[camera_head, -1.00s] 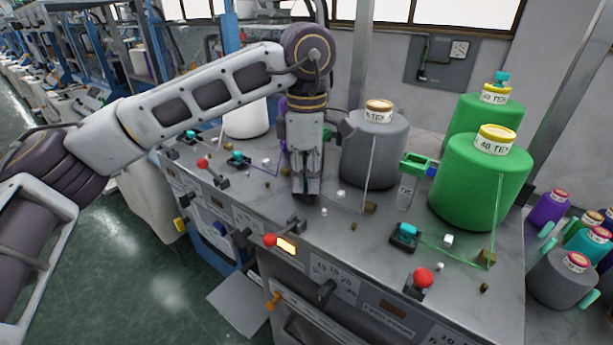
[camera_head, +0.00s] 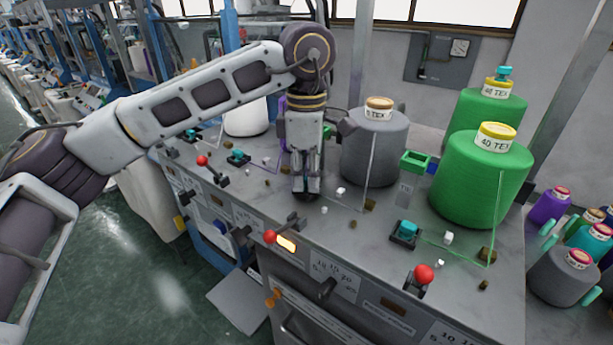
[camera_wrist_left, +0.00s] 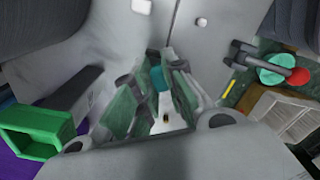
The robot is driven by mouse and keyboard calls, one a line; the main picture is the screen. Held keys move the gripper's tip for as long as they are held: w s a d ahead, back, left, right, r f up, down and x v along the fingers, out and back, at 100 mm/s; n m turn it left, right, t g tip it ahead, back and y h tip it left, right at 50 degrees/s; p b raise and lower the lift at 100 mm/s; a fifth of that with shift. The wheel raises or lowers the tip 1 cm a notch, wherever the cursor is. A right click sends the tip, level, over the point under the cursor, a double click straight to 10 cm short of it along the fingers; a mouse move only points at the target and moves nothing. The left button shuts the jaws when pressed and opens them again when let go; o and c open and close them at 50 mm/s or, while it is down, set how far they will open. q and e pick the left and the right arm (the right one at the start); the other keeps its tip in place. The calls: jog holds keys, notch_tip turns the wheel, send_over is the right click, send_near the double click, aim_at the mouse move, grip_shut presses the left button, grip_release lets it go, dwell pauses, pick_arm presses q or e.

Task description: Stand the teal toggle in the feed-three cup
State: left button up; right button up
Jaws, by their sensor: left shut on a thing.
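My left gripper (camera_head: 306,188) points down over the grey machine top and is shut on the teal toggle. The toggle shows as a small teal block between the fingers in the left wrist view (camera_wrist_left: 158,78); the fingers hide most of it in the head view. A dark base (camera_head: 304,197) shows just under the fingertips, likely the feed-three cup, though no label on it is readable. I cannot tell whether the toggle touches it or stands upright. Other dark cups hold teal toggles, one at the right (camera_head: 405,233) and one at the left (camera_head: 238,158). My right gripper is not in view.
A grey yarn cone (camera_head: 374,150) stands close right of the gripper, with a green open box (camera_head: 416,162) and green cones (camera_head: 480,180) farther right. Red-knobbed levers (camera_head: 270,237) line the front edge. Small white cubes (camera_head: 341,191) lie near the gripper.

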pick_arm(q)
jog(key=shift+s+f, duration=0.1)
jog(key=shift+f, duration=0.25)
jog(key=o, duration=0.7)
jog(key=shift+s, duration=0.1)
jog(key=shift+r, duration=0.15)
jog(key=shift+w+r, duration=0.25)
jog(key=shift+r, duration=0.25)
jog(key=shift+s+r, duration=0.15)
jog(key=shift+r, duration=5.3)
